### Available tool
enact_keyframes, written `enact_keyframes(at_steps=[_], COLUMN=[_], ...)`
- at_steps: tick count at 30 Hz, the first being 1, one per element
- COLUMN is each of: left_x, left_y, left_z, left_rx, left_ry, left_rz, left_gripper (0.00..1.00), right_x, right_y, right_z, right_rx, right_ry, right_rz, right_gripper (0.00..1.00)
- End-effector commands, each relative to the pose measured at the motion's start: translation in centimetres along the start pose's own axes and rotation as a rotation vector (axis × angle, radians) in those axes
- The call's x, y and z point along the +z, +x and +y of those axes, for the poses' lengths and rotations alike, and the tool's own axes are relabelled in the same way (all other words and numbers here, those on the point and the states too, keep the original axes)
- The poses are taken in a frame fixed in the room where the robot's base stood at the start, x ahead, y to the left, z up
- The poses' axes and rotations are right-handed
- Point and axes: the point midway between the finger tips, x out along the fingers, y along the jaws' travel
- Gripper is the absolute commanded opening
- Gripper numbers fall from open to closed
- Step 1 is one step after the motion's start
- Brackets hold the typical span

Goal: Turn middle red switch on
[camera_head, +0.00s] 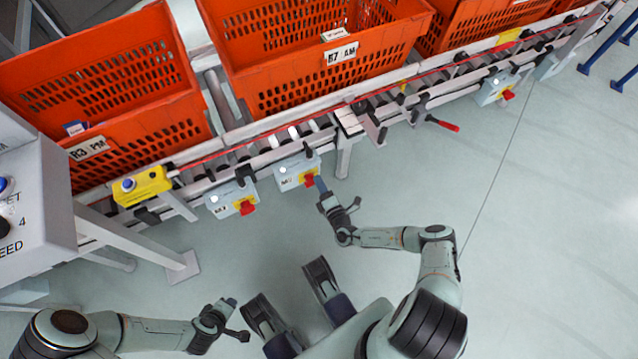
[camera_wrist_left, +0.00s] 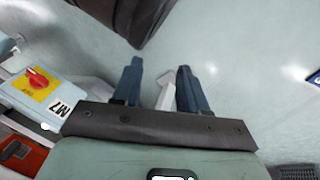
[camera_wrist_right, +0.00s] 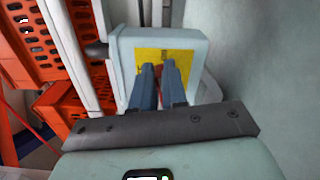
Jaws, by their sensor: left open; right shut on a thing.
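The middle switch box (camera_head: 292,176) is pale grey and hangs on the conveyor's front rail, with its red switch (camera_head: 309,181) on the near face. My right gripper (camera_head: 321,186) is at this switch. In the right wrist view its fingers (camera_wrist_right: 160,80) are shut on the red switch (camera_wrist_right: 160,75) in front of the yellow plate (camera_wrist_right: 180,56); the fingers hide most of the switch. Its exact angle cannot be told. My left gripper (camera_head: 236,307) is open and empty, low over the floor; its fingers show apart in the left wrist view (camera_wrist_left: 160,85).
Another box with a red switch (camera_head: 244,208) hangs to the left, also visible in the left wrist view (camera_wrist_left: 37,78). A third red switch (camera_head: 508,95) is far right. A yellow box with a blue button (camera_head: 141,186) is at left. Orange totes (camera_head: 310,60) line the conveyor. The floor in front is clear.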

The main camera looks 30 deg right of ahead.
Motion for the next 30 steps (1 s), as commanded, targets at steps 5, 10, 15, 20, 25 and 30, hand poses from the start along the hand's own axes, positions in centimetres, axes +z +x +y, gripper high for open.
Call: enact_keyframes(at_steps=[5,10,15,20,25,30], left_x=[1.1,1.6,2.0,2.1,2.1,2.1], left_y=[0.8,1.1,1.2,1.3,1.3,1.3], left_z=[-0.9,-1.3,-1.6,-1.6,-1.6,-1.6], left_rx=[-0.015,-0.024,-0.028,-0.029,-0.029,-0.029], left_ry=[-0.008,-0.013,-0.016,-0.017,-0.017,-0.016], left_rz=[-0.033,-0.051,-0.063,-0.066,-0.066,-0.066], left_gripper=[0.43,0.43,0.43,0.43,0.43,0.43], right_x=[-0.2,-0.2,-0.2,-0.2,-0.2,-0.3], right_y=[-0.1,-0.1,-0.1,-0.1,-0.1,-0.1], right_z=[-0.4,-0.6,-0.6,-0.6,-0.6,-0.6], right_rx=[-0.002,-0.003,-0.003,-0.003,-0.003,-0.003], right_ry=[0.112,0.184,0.221,0.233,0.235,0.235], right_rz=[0.003,0.003,0.003,0.003,0.003,0.004], right_gripper=[0.00,0.00,0.00,0.00,0.00,0.16])
